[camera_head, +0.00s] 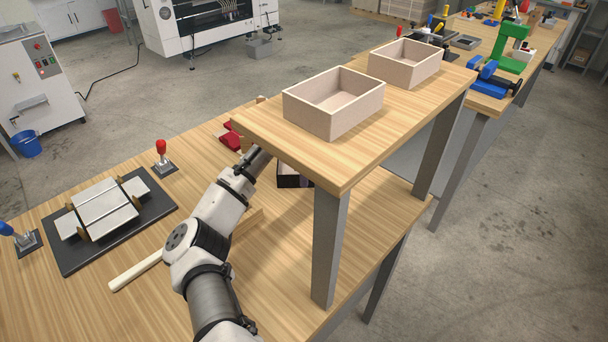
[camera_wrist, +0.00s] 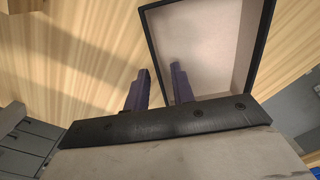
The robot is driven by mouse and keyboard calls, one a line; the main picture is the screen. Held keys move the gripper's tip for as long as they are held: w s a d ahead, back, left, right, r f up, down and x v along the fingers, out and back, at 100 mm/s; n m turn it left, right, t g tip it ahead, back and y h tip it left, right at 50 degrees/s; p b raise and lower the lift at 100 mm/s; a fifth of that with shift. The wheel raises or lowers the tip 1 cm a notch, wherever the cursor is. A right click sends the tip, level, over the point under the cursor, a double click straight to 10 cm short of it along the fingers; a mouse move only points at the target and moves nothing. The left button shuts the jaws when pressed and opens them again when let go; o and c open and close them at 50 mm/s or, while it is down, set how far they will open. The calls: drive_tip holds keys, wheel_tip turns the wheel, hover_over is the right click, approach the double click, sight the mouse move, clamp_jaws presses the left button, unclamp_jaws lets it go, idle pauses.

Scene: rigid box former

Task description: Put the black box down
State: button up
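The black box (camera_head: 288,181) has a pale inside and stands on the lower bench top, partly hidden under the raised shelf in the head view. In the wrist view the open black box (camera_wrist: 205,35) fills the upper right. My gripper (camera_wrist: 160,68) straddles the box's near left wall, one dark purple finger outside and one inside. The fingers stand apart with a gap beside the thin wall, so they look open. In the head view the shelf hides most of my gripper.
The raised wooden shelf (camera_head: 365,150) overhangs the box, with a grey leg (camera_head: 328,250) close by. Two pale boxes (camera_head: 335,103) (camera_head: 405,64) stand on it. A black plate fixture (camera_head: 70,262), a red-handled clamp (camera_head: 162,158) and a pale rod (camera_head: 135,272) occupy the bench's left side.

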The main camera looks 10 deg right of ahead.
wheel_tip(320, 180, up, 12)
drive_tip(key=b, duration=0.1)
drive_tip(key=shift+f, duration=0.2)
idle(0.3)
